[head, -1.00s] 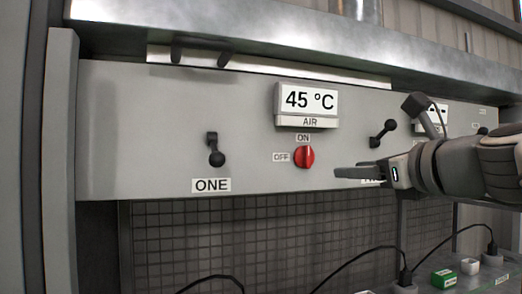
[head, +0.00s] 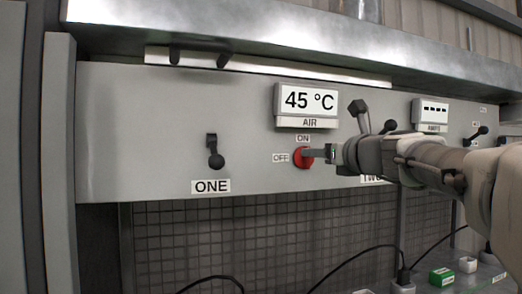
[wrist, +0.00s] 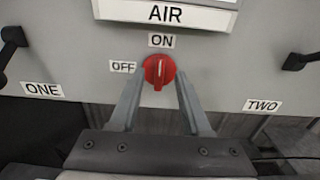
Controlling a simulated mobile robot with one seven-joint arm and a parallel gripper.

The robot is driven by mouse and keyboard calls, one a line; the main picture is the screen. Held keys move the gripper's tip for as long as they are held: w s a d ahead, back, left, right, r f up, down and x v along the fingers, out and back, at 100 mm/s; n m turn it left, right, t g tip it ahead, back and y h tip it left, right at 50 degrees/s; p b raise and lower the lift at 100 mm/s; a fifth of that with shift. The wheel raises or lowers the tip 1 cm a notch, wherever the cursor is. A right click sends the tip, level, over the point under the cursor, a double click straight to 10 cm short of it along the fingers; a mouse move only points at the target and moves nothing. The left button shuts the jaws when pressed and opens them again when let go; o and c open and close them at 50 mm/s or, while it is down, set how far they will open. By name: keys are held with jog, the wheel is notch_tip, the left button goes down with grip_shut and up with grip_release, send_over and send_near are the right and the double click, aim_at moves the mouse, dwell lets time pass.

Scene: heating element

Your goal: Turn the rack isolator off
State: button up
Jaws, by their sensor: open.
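The rack isolator is a red round knob (wrist: 158,72) on the grey panel, with an ON label above it and an OFF label to its left. In the wrist view its white mark points up toward ON. In the wrist view my gripper (wrist: 159,80) is open, with one finger on each side of the knob's lower part. I cannot tell whether the fingers touch it.
A display (head: 307,101) reading 45 °C sits above the knob. Black lever switches stand to the left (head: 215,152) and right (head: 388,127), by labels ONE and TWO. A metal shelf edge (head: 270,45) juts out above; mesh and cables lie below.

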aim_at(306, 157)
jog(key=x, duration=0.3)
grip_shut()
dwell(0.4)
